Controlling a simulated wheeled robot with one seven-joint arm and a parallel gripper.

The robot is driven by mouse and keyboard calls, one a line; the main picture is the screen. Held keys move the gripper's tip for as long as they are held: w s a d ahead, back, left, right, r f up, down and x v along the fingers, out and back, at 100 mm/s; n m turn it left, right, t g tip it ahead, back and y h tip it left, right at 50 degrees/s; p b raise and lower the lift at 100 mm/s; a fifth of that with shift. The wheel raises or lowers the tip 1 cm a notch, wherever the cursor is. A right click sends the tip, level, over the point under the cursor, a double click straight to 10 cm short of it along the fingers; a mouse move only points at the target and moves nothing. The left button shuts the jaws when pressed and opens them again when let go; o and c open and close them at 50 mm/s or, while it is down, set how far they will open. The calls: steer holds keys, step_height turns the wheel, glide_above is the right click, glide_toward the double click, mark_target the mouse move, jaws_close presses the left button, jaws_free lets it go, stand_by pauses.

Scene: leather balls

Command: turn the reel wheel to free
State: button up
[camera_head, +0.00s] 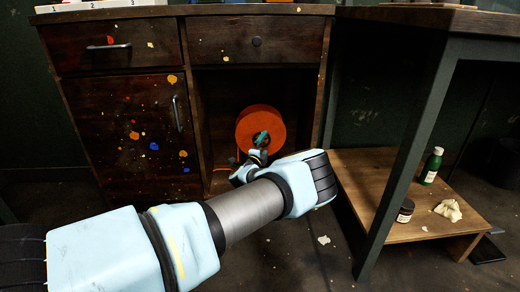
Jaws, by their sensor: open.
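The reel wheel (261,117) is an orange disc inside the open compartment of the dark wooden cabinet, below the right drawer. My arm reaches in from the lower left. My gripper (262,138) is open at the front of the disc, over its lower middle. The fingers are small and dark here, so I cannot tell whether they touch the wheel. The wheel's hub and lower part are partly hidden behind my gripper and wrist.
The cabinet's compartment walls (325,90) stand close on both sides. At right, a low wooden shelf (395,165) holds a green bottle (431,166), a dark jar (405,211) and a crumpled cream cloth (448,210). A dark table leg (405,160) stands before it.

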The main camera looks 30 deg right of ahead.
steer(key=p+v, duration=0.1)
steer(key=v, duration=0.5)
stand_by(0.4)
